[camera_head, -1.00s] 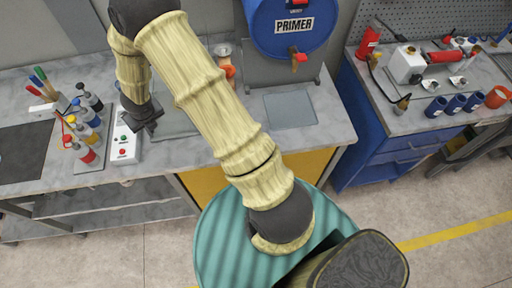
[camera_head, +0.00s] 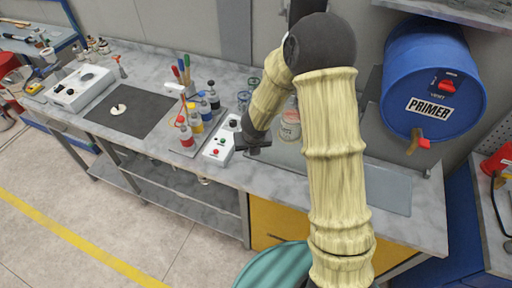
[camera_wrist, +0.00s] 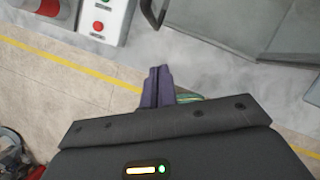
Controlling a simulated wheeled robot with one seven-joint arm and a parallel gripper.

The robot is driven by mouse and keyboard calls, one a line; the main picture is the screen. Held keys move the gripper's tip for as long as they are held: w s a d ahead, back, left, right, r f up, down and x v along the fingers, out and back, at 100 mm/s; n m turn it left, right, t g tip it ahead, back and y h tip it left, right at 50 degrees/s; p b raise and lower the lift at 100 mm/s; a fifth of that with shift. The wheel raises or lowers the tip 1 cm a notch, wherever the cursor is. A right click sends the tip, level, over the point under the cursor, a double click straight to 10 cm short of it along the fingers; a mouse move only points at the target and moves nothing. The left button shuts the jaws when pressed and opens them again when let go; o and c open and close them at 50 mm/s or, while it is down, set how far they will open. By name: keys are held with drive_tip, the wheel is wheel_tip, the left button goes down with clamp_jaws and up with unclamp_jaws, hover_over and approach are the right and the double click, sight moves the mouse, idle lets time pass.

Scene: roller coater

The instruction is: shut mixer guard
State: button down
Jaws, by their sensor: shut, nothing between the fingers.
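My gripper (camera_head: 253,147) is low over the front of the grey bench, just right of the white control box (camera_head: 220,142) with its green and red buttons. In the wrist view my gripper's dark fingers (camera_wrist: 157,88) are together and empty. The control box (camera_wrist: 104,20) shows at the upper left there. A grey panel-like body (camera_wrist: 225,22) stands at the upper right, apart from the fingertips; I cannot tell whether it is the mixer guard. My arm covers part of the bench in the head view, and I cannot make out the mixer guard there.
A tray with several colour bottles (camera_head: 187,138) stands left of the control box. A jar (camera_head: 290,126) stands behind my gripper. A blue primer drum (camera_head: 432,80) is at the right. A black mat (camera_head: 132,108) lies on the bench further left.

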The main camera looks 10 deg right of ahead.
drive_tip(key=p+v, duration=0.3)
drive_tip(key=v, duration=0.5)
drive_tip(key=shift+d+r, duration=0.3)
drive_tip(key=shift+d, duration=0.1)
drive_tip(key=shift+w, duration=0.3)
drive_tip(key=s+d+n+b, duration=0.2)
drive_tip(key=s+n, duration=0.3)
drive_tip(key=n, duration=0.6)
drive_tip(key=s+d+n+g+b, duration=0.1)
drive_tip(key=s+d+n+b, duration=0.2)
drive_tip(key=n, duration=0.9)
drive_tip(key=s+d+n+b, duration=0.2)
drive_tip(key=s+d+n, duration=0.2)
drive_tip(key=s+n, duration=0.4)
drive_tip(key=n, duration=0.4)
drive_tip(key=shift+d+g+b, duration=0.2)
drive_tip(key=shift+g+b, duration=0.2)
